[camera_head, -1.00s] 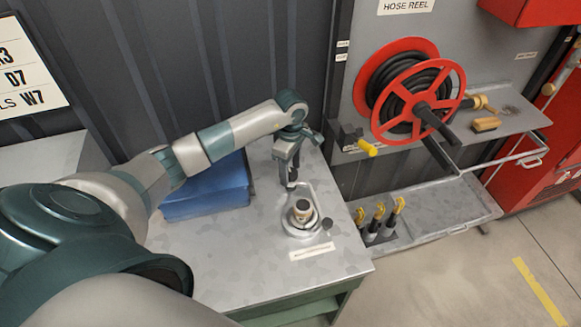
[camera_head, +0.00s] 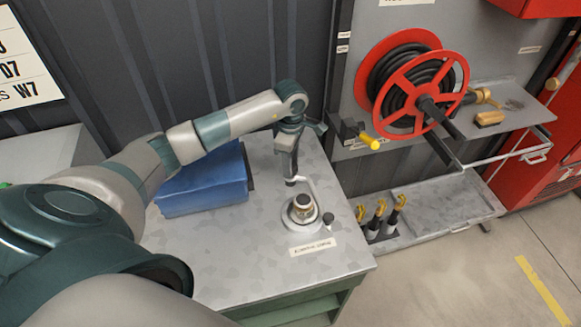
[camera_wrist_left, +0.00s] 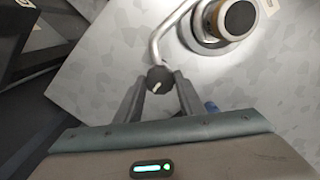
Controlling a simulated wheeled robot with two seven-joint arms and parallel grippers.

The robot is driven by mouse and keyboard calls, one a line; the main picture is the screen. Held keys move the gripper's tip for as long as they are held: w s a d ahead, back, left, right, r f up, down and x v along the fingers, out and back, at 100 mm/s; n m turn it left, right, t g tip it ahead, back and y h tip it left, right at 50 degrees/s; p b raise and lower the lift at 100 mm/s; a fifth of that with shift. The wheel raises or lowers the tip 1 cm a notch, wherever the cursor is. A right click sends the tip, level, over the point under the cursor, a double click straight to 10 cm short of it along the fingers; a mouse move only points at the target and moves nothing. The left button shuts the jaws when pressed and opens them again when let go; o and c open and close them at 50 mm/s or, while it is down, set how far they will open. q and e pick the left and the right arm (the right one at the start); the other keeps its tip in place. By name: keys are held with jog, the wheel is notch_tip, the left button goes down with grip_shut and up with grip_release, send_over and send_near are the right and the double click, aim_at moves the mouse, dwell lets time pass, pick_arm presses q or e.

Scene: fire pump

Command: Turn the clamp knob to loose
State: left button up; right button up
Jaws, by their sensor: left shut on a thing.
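The clamp knob (camera_wrist_left: 159,79) is a small black round knob with a white pointer mark, at the end of a bent metal rod in the left wrist view. The rod (camera_wrist_left: 158,38) runs to the round clamp base (camera_wrist_left: 232,20), which holds an upright metal coupling. The clamp base also shows on the grey bench in the head view (camera_head: 291,220). My left gripper (camera_wrist_left: 158,84) is shut on the clamp knob, one finger on each side. In the head view it (camera_head: 291,181) points down behind the clamp and hides the knob. My right gripper is out of view.
A blue case (camera_head: 203,185) lies on the bench (camera_head: 240,260) left of the clamp. A second small black knob (camera_head: 328,218) stands right of the clamp, above a white label (camera_head: 313,247). A red hose reel (camera_head: 418,92) and a shelf with yellow-tipped tools (camera_head: 379,212) are on the right.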

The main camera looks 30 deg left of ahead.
pick_arm(q)
jog(key=n+b, duration=0.2)
jog(key=b, duration=0.1)
jog(key=shift+a+f, duration=0.1)
jog(key=shift+f, duration=0.1)
jog(key=n+b, duration=0.3)
jog(key=n, duration=0.2)
jog(key=n+b, duration=0.3)
jog(key=n, duration=0.1)
jog(key=shift+r+n, duration=0.1)
jog(key=shift+n, duration=0.2)
jog(key=n+b, duration=0.2)
jog(key=n, duration=0.2)
jog(key=n+b, duration=0.1)
jog(key=n, duration=0.4)
jog(key=shift+r+b, duration=0.1)
jog(key=shift+b, duration=0.3)
jog(key=n, duration=0.4)
jog(key=shift+n+b, duration=0.3)
jog(key=shift+b, duration=0.1)
jog(key=n, duration=0.4)
jog(key=shift+r+n, duration=0.1)
jog(key=shift+n, duration=2.3)
